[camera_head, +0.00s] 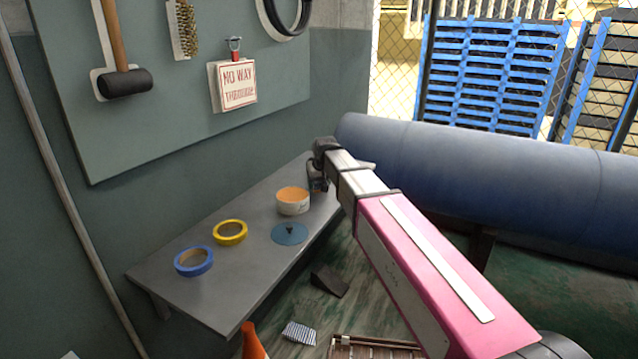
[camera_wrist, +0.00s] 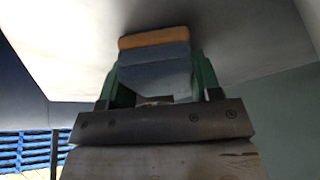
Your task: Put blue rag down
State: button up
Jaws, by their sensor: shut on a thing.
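My gripper (camera_wrist: 156,76) shows in the wrist view with its green fingers shut on a folded, layered blue-grey block with an orange layer at its far end, which I take to be the blue rag (camera_wrist: 155,57). In the head view my gripper (camera_head: 318,180) is at the far right end of the grey shelf (camera_head: 215,285), just beyond the white tub. The rag is hidden there. In the wrist view a pale grey surface lies close beyond the rag; I cannot tell whether they touch.
A big blue pipe (camera_head: 480,175) runs right. A striped cloth (camera_head: 299,333) lies below.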

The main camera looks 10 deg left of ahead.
jog(key=o, duration=0.8)
jog(key=shift+f, duration=0.1)
jog(key=shift+o, duration=0.2)
jog(key=v, duration=1.2)
jog(key=shift+w, duration=0.1)
